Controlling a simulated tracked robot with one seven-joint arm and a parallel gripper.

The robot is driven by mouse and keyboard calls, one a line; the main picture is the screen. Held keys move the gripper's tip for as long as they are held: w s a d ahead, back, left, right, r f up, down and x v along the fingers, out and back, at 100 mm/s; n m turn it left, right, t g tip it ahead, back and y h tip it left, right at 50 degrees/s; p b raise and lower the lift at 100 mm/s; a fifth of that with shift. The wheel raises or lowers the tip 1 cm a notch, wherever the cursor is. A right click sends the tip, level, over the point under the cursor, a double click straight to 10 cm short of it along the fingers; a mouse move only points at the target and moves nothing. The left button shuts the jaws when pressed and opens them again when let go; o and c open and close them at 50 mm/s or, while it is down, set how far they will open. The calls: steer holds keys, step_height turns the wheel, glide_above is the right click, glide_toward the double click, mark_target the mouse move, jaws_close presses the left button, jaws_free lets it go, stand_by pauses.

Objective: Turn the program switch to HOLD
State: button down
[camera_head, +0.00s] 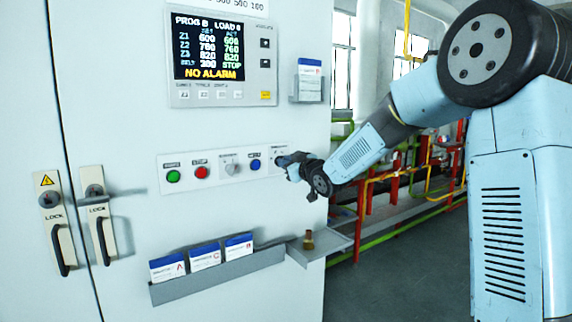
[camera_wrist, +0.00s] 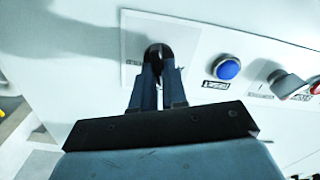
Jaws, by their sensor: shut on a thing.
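The program switch (camera_wrist: 158,50) is a dark knob on a pale plate at the right end of the button row; in the wrist view it shows between my fingertips. My gripper (camera_wrist: 160,72) is shut on this knob, its two dark fingers one on each side. In the head view my gripper (camera_head: 283,160) reaches the panel from the right and covers most of the plate. The plate's position labels cannot be read, so I cannot tell which position the switch points to.
Left of the switch are a blue button (camera_head: 255,164), a grey selector (camera_head: 231,168), a red button (camera_head: 201,172) and a green button (camera_head: 173,176). The display (camera_head: 209,47) reads NO ALARM. Below are a card rack (camera_head: 218,276) and a small shelf (camera_head: 325,247) with a brass-coloured piece (camera_head: 308,240).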

steer(key=shift+w+d+f+m, duration=0.1)
steer(key=shift+m, duration=2.8)
steer(key=shift+w+d+f+m, duration=0.1)
steer(key=shift+d+m, duration=0.05)
steer(key=shift+m, duration=2.75)
steer(key=shift+d+f+m, duration=0.1)
steer(key=shift+m, duration=2.8)
steer(key=c, duration=1.2)
jaws_free()
steer(key=shift+o, duration=0.2)
steer(key=shift+r, duration=0.1)
steer(key=v, duration=1.3)
steer(key=shift+s+d, duration=0.3)
